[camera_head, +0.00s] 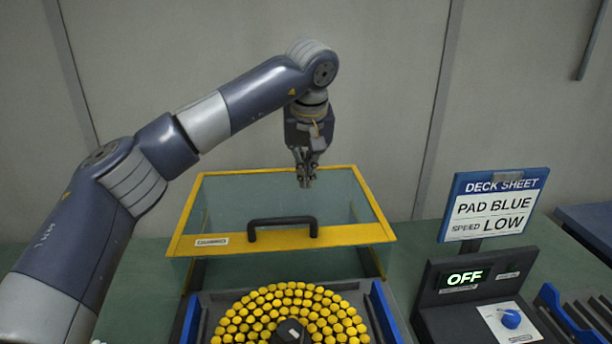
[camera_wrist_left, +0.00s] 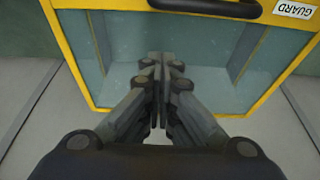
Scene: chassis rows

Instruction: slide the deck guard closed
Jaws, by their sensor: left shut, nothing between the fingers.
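The deck guard (camera_head: 374,232) is a clear box with a yellow frame and a black bar handle (camera_head: 282,222) on its front top edge. It stands behind the round deck of yellow pads (camera_head: 290,302), which is uncovered. My left gripper (camera_head: 305,183) is shut and empty, pointing down near the guard's back edge, behind the handle. In the left wrist view the shut fingers (camera_wrist_left: 160,120) show over the clear panel, and the handle (camera_wrist_left: 205,8) is at the top, apart from them. My right gripper is not in view.
A control box with an OFF display (camera_head: 464,278) and blue knob (camera_head: 511,318) stands at right. A sign (camera_head: 493,206) behind it reads PAD BLUE, SPEED LOW. A slotted blue rack (camera_head: 575,315) is at far right. A wall is behind the guard.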

